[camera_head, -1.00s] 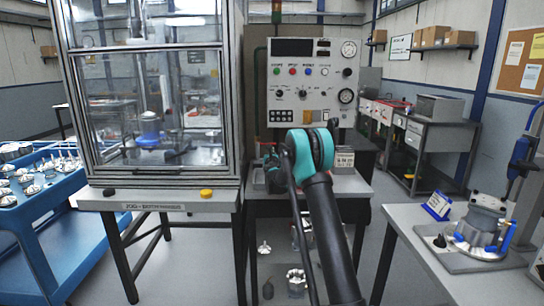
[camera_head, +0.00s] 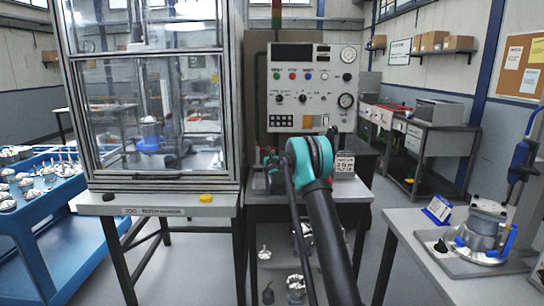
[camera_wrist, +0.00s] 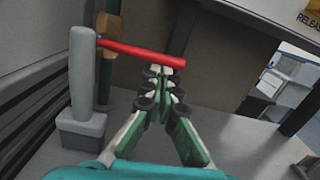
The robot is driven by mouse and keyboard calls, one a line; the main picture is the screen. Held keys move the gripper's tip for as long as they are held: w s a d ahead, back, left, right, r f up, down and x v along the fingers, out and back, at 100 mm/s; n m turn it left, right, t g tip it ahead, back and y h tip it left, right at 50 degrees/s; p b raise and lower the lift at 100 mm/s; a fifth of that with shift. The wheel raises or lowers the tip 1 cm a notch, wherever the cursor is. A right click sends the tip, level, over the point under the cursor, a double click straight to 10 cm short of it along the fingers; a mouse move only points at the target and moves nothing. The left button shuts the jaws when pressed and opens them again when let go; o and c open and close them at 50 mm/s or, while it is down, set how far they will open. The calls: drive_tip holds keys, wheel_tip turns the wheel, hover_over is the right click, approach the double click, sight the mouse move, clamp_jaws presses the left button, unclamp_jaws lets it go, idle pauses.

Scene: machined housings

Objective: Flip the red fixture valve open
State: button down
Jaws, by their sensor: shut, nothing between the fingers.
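The red valve lever (camera_wrist: 145,54) shows in the wrist view, running from a brass-coloured valve body (camera_wrist: 110,28) at the upper left rightward and slightly down. The body sits on a green pipe (camera_wrist: 104,75). My gripper (camera_wrist: 166,74) has its green and black fingers drawn together, with nothing between them. The tips are right at the lever, near its free right end; I cannot tell whether they touch it. In the head view my own arm hides the gripper and lever.
A grey post with a block base (camera_wrist: 84,110) stands left of the lever in the wrist view. The control panel (camera_head: 312,88) rises behind my arm. A glass enclosure (camera_head: 150,110) stands left, and a bench with a clamped housing (camera_head: 480,232) stands right.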

drive_tip(key=shift+r, duration=0.15)
drive_tip(key=a+r+n, duration=0.6)
drive_tip(key=r+n, duration=0.3)
drive_tip(key=n, duration=0.1)
drive_tip(key=shift+w+r+n+y, duration=0.25)
drive_tip(key=shift+r+n+y, duration=0.05)
idle(0.7)
drive_tip(key=shift+a, duration=0.25)
idle(0.3)
drive_tip(key=shift+s, duration=0.1)
